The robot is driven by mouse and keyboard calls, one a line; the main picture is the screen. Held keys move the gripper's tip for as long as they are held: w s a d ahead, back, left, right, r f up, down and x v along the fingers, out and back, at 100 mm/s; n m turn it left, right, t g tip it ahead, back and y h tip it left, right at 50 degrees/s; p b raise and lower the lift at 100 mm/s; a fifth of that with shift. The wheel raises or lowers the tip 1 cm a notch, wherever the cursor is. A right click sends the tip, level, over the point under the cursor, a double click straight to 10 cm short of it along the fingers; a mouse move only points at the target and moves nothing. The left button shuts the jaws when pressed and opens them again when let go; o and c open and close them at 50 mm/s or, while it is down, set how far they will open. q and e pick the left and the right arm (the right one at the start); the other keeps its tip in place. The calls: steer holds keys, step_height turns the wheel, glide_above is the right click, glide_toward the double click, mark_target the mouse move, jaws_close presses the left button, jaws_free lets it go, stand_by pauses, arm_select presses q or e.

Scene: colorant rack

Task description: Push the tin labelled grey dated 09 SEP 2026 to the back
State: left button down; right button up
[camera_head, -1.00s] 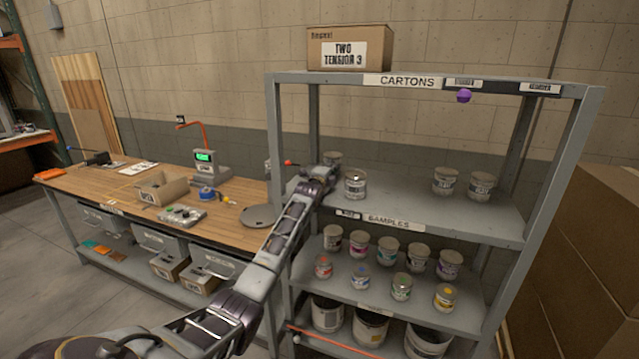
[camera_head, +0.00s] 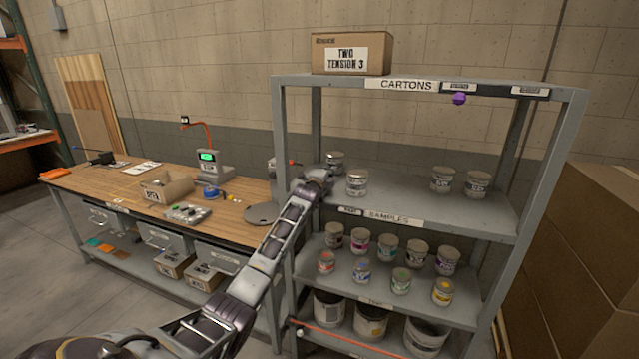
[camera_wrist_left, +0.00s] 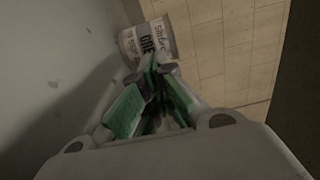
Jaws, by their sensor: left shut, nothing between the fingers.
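A tin (camera_head: 335,162) stands at the back left of the samples shelf, its lower part partly hidden by my left gripper. Another tin (camera_head: 357,184) stands to the right of the gripper, nearer the front. My left gripper (camera_head: 326,174) is over the left end of this shelf, shut and empty. In the left wrist view, the shut fingers (camera_wrist_left: 156,68) point at a tin (camera_wrist_left: 149,40) whose label shows part of the word grey. My right gripper is out of view.
Two more tins (camera_head: 443,180) stand at the right of the same shelf (camera_head: 410,202); the middle is clear. The left front post (camera_head: 281,180) is close to my arm. Several tins fill the shelf below. A carton (camera_head: 352,54) sits on top.

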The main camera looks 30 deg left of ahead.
arm_select(q)
steer(key=shift+s+f, duration=0.15)
steer(key=shift+f, duration=0.2)
steer(key=shift+s+d, duration=0.15)
steer(key=shift+s, duration=0.35)
steer(key=shift+s+d+r, duration=0.1)
steer(key=shift+s+d, duration=0.05)
steer(key=shift+s, duration=0.5)
steer(key=shift+b+v, duration=0.75)
steer(key=shift+v, duration=2.5)
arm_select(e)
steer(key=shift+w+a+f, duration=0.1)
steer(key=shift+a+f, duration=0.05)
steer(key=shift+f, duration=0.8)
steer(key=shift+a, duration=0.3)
arm_select(q)
steer(key=shift+s, duration=0.1)
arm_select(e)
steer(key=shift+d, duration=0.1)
